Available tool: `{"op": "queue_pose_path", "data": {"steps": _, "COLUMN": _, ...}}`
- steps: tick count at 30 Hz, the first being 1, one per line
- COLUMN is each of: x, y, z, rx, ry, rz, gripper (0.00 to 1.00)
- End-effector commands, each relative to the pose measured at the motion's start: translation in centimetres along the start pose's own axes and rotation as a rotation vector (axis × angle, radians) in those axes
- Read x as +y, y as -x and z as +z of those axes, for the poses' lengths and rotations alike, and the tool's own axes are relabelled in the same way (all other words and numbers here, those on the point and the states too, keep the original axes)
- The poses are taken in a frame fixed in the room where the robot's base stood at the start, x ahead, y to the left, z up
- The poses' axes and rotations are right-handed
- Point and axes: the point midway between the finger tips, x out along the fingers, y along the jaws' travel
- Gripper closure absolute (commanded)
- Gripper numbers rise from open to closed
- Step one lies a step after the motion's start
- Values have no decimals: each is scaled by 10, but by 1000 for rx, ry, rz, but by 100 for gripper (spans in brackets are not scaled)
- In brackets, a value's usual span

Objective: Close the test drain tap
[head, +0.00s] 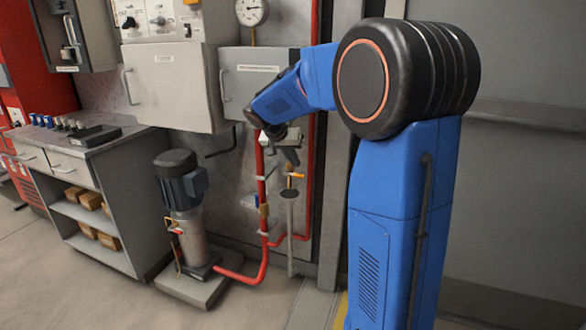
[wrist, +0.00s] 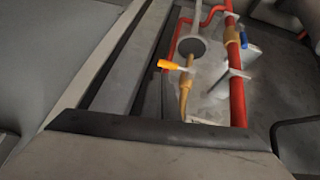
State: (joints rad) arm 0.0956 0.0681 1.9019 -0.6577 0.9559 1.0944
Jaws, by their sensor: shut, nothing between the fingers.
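The test drain tap has an orange lever (head: 296,176) and sits on a thin brass pipe below my gripper. In the wrist view the lever (wrist: 172,65) sticks out to the left, across the line of the brass pipe (wrist: 185,98). A round grey drain funnel (head: 289,194) stands just below the tap on a pale upright pipe. It also shows beyond the lever in the wrist view (wrist: 190,48). My gripper (head: 291,156) is shut and empty, above the lever and apart from it. Its fingertips are small and hard to make out in the head view.
A red pipe (head: 262,190) runs upright left of the tap, and it is close by in the wrist view (wrist: 237,85). A pump (head: 184,205) stands further left. Grey cabinets (head: 172,85) hang above. The floor in front is clear.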

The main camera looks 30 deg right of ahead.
Motion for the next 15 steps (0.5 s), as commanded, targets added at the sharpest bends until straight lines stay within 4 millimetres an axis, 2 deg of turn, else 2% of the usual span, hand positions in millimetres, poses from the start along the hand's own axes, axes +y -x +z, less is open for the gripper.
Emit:
{"op": "queue_pose_path", "data": {"steps": 1, "x": 0, "y": 10, "z": 0, "rx": 3, "ry": 1, "rz": -4, "gripper": 100}}
{"op": "queue_pose_path", "data": {"steps": 9, "x": 7, "y": 58, "z": 1, "rx": 3, "ry": 0, "rz": -4, "gripper": 100}}
{"op": "queue_pose_path", "data": {"steps": 15, "x": 10, "y": 83, "z": 1, "rx": 1, "ry": 1, "rz": -3, "gripper": 100}}
